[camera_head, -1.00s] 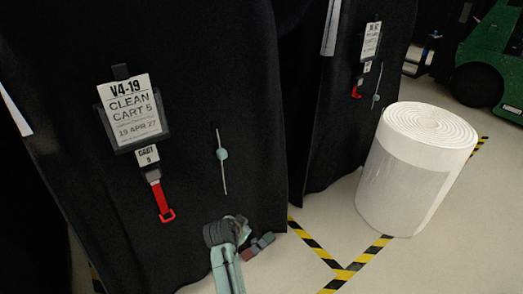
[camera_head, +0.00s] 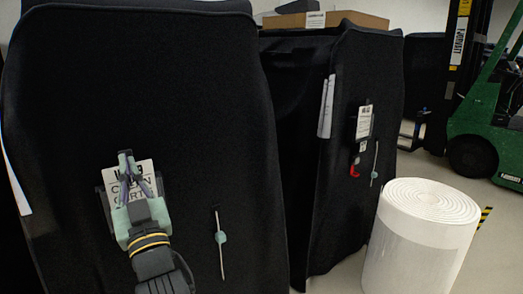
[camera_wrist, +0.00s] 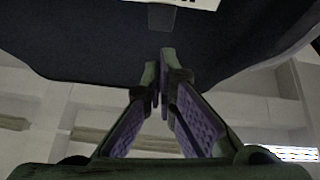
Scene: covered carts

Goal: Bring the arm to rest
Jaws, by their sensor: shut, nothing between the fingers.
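My gripper (camera_head: 127,167) is shut and empty in the head view. It is raised in front of the near black covered cart (camera_head: 150,80) and overlaps its white label card (camera_head: 146,170), hiding part of the text. I cannot tell whether it touches the card. In the wrist view my gripper (camera_wrist: 161,65) points at the dark cover (camera_wrist: 110,60), its fingertips together with nothing between them. A strip of white card shows at the top edge of the wrist view.
A second covered cart (camera_head: 350,90) stands to the right, with a cardboard box (camera_head: 335,20) on top. A thin rod with a teal bead (camera_head: 220,237) hangs on the near cover. A big white roll (camera_head: 418,240) stands on the floor, with a green forklift (camera_head: 485,120) behind.

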